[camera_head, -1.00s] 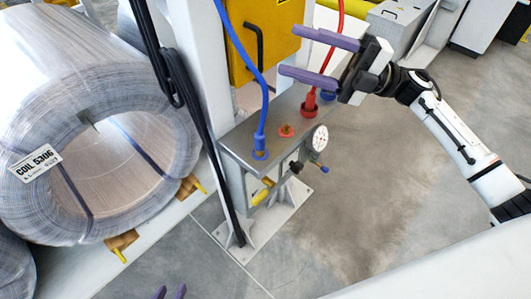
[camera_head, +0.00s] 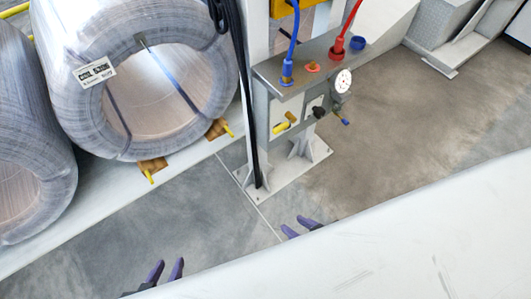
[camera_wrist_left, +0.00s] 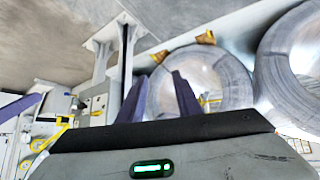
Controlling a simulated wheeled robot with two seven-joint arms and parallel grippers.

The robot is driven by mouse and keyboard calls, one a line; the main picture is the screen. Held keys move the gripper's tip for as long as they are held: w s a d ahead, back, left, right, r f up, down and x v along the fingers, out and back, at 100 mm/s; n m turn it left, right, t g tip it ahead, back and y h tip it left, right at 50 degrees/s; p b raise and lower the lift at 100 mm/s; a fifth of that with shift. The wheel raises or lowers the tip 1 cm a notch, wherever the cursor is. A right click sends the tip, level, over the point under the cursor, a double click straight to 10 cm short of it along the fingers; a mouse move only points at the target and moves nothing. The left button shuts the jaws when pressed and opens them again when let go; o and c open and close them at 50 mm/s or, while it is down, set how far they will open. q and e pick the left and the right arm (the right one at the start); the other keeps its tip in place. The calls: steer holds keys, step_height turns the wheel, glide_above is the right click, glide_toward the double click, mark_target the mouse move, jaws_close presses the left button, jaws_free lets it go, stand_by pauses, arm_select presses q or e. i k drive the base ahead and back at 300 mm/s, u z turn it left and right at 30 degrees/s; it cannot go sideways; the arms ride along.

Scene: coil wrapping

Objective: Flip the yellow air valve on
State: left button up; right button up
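The yellow air valve (camera_head: 284,126) sits on the front of a grey panel (camera_head: 266,98) mounted on a white post. Its handle lies slantwise, and no gripper touches it. My left gripper (camera_head: 167,268) is low in the head view, below and left of the valve, open and empty. Its two purple fingers stand apart in the left wrist view (camera_wrist_left: 160,95). My right gripper (camera_head: 300,225) is below the valve, partly hidden behind my white body. Its purple fingertips are apart with nothing between them.
A gauge (camera_head: 343,80), a black knob (camera_head: 319,112), a blue hose (camera_head: 291,50) and a red hose (camera_head: 345,30) are on the panel. A wrapped coil (camera_head: 75,120) stands left of the post. The floor (camera_head: 400,130) right of the post is clear.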

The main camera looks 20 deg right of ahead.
mark_target(290, 117)
steer(key=u, duration=0.3)
steer(key=k, duration=0.55)
steer(key=z, duration=1)
steer(key=i, duration=1.4)
steer(key=u, duration=0.25)
